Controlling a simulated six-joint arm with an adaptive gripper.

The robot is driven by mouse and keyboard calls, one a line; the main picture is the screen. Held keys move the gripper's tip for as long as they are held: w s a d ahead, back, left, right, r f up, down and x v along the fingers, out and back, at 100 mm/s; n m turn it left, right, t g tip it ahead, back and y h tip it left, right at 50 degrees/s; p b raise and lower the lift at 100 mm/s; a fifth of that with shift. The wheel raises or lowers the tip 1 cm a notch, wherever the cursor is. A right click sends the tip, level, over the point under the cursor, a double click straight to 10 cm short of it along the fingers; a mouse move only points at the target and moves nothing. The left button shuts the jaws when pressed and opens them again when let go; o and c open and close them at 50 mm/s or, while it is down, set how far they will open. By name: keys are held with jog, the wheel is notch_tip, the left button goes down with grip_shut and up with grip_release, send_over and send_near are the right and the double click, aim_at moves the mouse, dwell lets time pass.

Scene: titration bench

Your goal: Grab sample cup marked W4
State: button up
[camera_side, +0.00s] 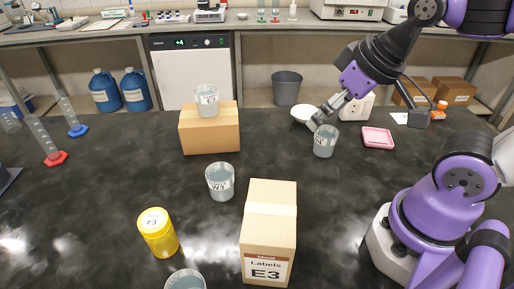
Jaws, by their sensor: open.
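Several clear sample cups with small white labels stand in view. One cup (325,142) is on the black bench right of centre, its label ending in what looks like a 4. Another cup (220,183) stands near the middle, its label seeming to start with W. A third cup (206,98) sits on a cardboard box, and a fourth cup (185,280) is cut off at the bottom edge. The labels are too small to read surely. My gripper (320,120) is open and empty, tilted down just above and behind the right cup; whether they touch is unclear.
The cardboard box (210,136) stands at the back. A tall Labels box (268,240) marked E3 and a yellow jar (158,233) stand in front. A white bowl (303,114) and a pink tray (378,138) lie near my gripper.

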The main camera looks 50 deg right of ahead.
dwell(0.4)
jog(key=g, duration=0.6)
send_near(327, 133)
jog(key=f, duration=0.2)
jog(key=a+f, duration=0.1)
jog(key=f, duration=0.2)
jog(key=s+a+f, duration=0.1)
jog(key=f, duration=0.2)
jog(key=shift+s+a+f, duration=0.1)
jog(key=shift+f, duration=0.1)
jog(key=c, duration=1.3)
